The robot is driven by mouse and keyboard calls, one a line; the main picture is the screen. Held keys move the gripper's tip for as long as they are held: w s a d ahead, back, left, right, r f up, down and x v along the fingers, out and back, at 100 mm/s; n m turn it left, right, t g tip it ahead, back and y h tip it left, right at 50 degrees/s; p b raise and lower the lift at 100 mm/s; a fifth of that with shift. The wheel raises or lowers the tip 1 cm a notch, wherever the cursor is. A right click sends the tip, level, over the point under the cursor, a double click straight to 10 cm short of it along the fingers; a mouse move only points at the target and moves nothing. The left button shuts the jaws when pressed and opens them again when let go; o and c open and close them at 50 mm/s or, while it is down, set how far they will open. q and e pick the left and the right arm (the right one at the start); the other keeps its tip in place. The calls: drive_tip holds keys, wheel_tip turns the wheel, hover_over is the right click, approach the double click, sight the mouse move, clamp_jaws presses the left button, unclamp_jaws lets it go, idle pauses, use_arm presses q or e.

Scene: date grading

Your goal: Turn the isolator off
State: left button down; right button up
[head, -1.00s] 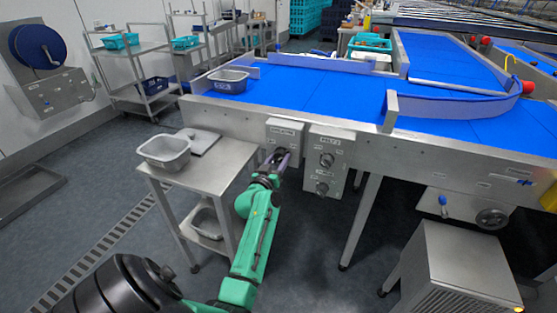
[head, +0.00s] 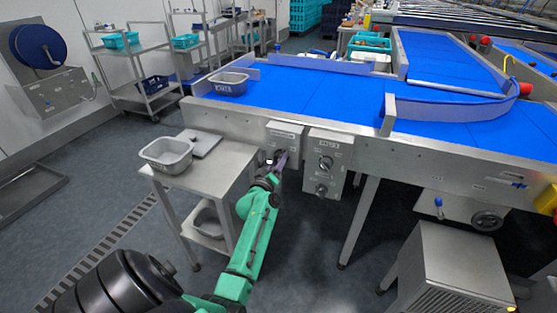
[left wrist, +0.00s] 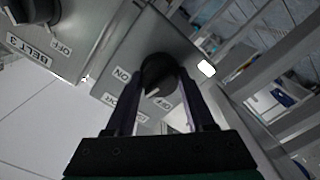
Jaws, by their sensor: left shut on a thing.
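The isolator is a small grey metal box (head: 285,129) on the conveyor's front side. Its black rotary knob (left wrist: 158,70) shows in the left wrist view, with a white pointer mark and labels around it, including ON and OFF. The pointer is turned toward the lower side of the picture; I cannot tell exactly which label it meets. My left gripper (head: 279,159) is at the front of the box, its two dark fingers on either side of the knob and shut on it. In the head view the gripper hides most of the knob. My right gripper is not in view.
A steel side table (head: 215,168) with a grey tub (head: 166,155) stands left of my arm. A conveyor leg (head: 358,225) is to the right.

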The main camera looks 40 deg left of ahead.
use_arm(q)
drive_tip(key=n+p, duration=0.1)
drive_tip(key=n, duration=0.4)
drive_tip(key=shift+n, duration=0.4)
drive_tip(key=n+p, duration=0.1)
drive_tip(key=n, duration=0.4)
drive_tip(key=shift+n, duration=0.4)
drive_tip(key=shift+c, duration=1.3)
unclamp_jaws()
drive_tip(key=v, duration=1.4)
drive_tip(key=shift+s, duration=0.3)
